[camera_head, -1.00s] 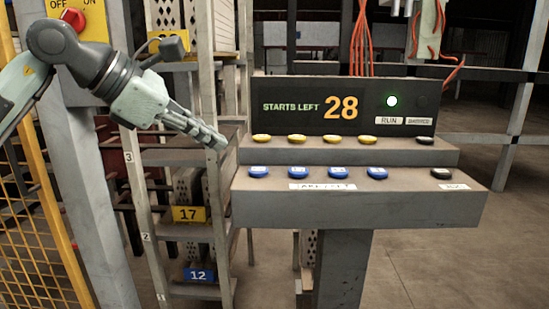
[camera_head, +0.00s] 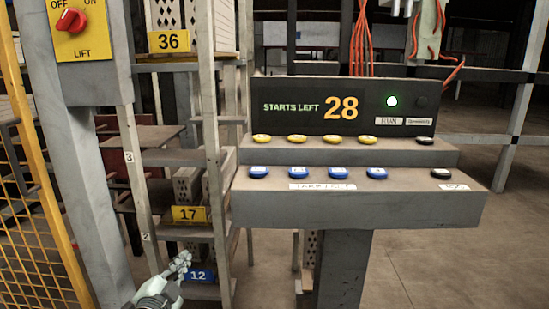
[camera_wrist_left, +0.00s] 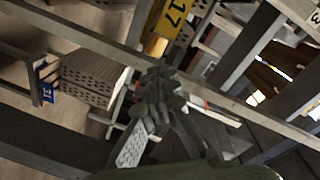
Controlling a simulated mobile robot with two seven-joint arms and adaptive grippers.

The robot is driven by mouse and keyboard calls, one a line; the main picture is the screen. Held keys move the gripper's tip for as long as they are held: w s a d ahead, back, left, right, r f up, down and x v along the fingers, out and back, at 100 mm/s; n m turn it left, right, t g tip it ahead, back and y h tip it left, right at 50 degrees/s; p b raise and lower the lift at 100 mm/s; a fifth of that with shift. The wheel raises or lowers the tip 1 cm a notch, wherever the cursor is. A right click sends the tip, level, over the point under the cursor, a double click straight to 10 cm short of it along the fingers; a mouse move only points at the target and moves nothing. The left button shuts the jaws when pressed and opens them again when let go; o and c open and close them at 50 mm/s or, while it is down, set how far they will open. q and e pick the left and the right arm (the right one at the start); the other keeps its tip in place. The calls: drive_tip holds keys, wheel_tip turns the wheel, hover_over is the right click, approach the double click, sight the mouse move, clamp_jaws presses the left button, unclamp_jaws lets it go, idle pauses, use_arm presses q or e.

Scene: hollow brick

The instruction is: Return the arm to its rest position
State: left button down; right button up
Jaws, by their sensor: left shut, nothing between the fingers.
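My left gripper (camera_head: 181,262) shows at the lower left of the head view, low in front of the rack and next to the blue 12 plate. Its fingers are together and hold nothing. In the left wrist view the closed fingers (camera_wrist_left: 158,85) point toward the rack beams, with empty space around the tips. Most of the left arm is outside the head view. My right gripper is in neither view.
The control console (camera_head: 360,208) with yellow, blue and black buttons stands at the centre, its display reading 28. A rack post (camera_head: 216,150) stands beside the gripper. A lift switch box (camera_head: 80,32) and yellow mesh fence (camera_head: 45,230) are at left.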

use_arm(q)
drive_tip(key=s+a+f+n+g+y, duration=0.1)
drive_tip(key=s+a+f+n+g, duration=0.1)
drive_tip(key=s+f, duration=0.45)
drive_tip(key=s+a+f+n+g+y, duration=0.1)
drive_tip(key=s+f+n+g, duration=0.15)
drive_tip(key=f, duration=0.65)
drive_tip(key=s+a+f+n+g+y, duration=0.1)
drive_tip(key=s+a+f+n+g, duration=0.15)
drive_tip(key=s+f, duration=0.35)
drive_tip(key=s+f+n+g, duration=0.1)
drive_tip(key=s+f+g, duration=0.3)
drive_tip(key=s+f, duration=0.4)
drive_tip(key=s+d+f+n+g, duration=0.1)
drive_tip(key=s+f+g, duration=0.3)
drive_tip(key=s+f, duration=0.4)
drive_tip(key=s, duration=0.7)
drive_tip(key=shift+n, duration=0.4)
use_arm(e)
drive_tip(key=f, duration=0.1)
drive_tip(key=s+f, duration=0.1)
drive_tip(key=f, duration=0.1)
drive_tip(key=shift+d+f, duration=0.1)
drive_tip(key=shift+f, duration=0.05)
